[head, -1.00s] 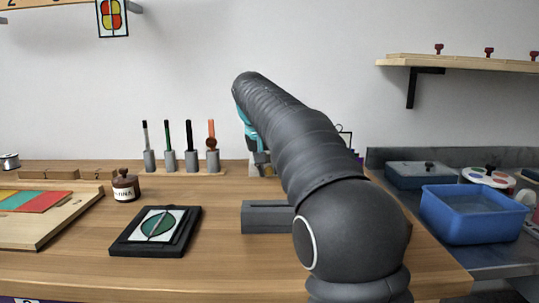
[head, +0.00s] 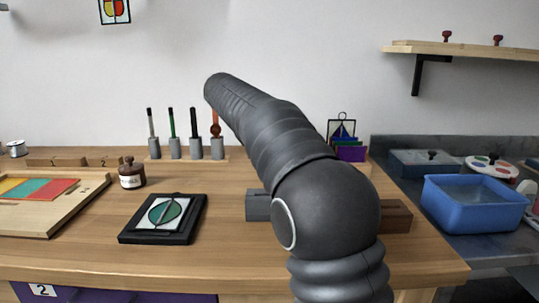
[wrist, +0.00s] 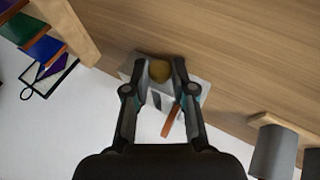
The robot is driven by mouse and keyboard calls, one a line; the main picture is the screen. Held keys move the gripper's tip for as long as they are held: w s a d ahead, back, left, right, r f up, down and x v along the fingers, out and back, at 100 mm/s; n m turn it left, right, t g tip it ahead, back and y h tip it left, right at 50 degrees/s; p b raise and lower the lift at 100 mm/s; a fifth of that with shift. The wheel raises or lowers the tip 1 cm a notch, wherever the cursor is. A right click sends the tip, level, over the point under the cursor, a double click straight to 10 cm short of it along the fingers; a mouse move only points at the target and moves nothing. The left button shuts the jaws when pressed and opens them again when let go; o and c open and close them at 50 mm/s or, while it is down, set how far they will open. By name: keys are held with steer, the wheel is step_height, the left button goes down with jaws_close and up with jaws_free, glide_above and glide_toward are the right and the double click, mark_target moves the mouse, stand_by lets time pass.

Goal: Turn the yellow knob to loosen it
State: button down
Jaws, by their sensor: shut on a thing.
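The yellow knob (wrist: 159,71) shows in the wrist view as a dull brass-yellow round piece on a pale block (wrist: 190,88). My gripper (wrist: 160,72) is shut on the knob, with one finger on each side of it. An orange-red bar (wrist: 172,120) and a small dark mark lie on the near side of the block. In the head view my arm hides the knob, the block and my gripper.
Upright tools in grey holders (head: 196,148) stand at the back of the table. A black framed panel (head: 163,218) lies at front left, with a brown jar (head: 131,173) behind it. A blue bin (head: 474,203) stands at right.

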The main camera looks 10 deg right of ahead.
steer(key=c, duration=1)
jaws_free()
steer(key=shift+o, duration=0.2)
steer(key=v, duration=1.2)
